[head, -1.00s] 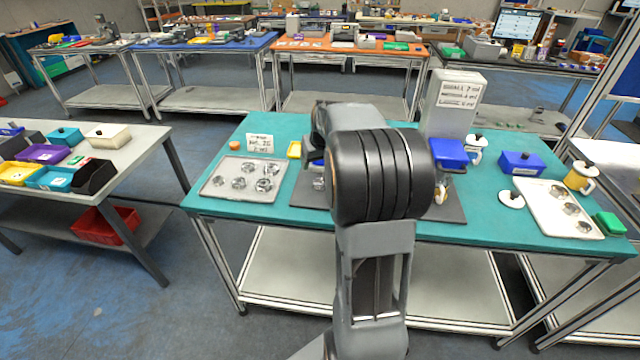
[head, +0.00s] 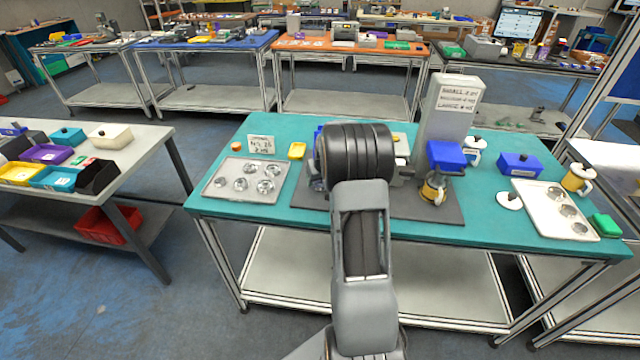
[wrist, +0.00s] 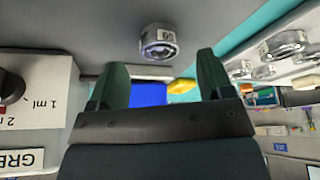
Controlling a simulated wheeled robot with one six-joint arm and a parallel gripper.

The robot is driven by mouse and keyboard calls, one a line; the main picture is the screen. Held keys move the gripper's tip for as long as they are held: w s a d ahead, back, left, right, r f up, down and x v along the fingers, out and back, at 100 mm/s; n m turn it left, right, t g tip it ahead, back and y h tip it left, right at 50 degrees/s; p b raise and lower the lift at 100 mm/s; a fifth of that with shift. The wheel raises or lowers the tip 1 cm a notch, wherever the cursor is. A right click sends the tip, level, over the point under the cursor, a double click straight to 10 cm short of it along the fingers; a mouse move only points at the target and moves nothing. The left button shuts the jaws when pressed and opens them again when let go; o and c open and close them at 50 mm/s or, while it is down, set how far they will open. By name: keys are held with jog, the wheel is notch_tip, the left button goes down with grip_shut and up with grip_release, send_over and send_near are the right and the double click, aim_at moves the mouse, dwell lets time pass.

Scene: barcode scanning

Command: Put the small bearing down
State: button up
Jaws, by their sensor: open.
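The small bearing (wrist: 158,42), a metal ring with a printed number label, rests on the grey mat (wrist: 95,20) in the wrist view. My gripper (wrist: 160,80) is open, with its two green-tipped fingers wide apart. Nothing is held between them. The bearing lies past the fingertips, near the middle of the gap, and I see no contact. In the head view my arm hides the gripper and much of the mat (head: 445,209).
A grey tray (head: 213,187) with several metal bearings stands at left. A white tray (head: 590,227) with metal parts stands at right. A grey column (head: 446,115) with a sign and a blue-headed device (head: 447,154) stand right of my arm. A yellow dish (head: 297,151) lies behind.

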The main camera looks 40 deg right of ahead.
jog(key=shift+x, duration=1.35)
jog(key=c, duration=1.1)
jog(key=shift+r, duration=0.15)
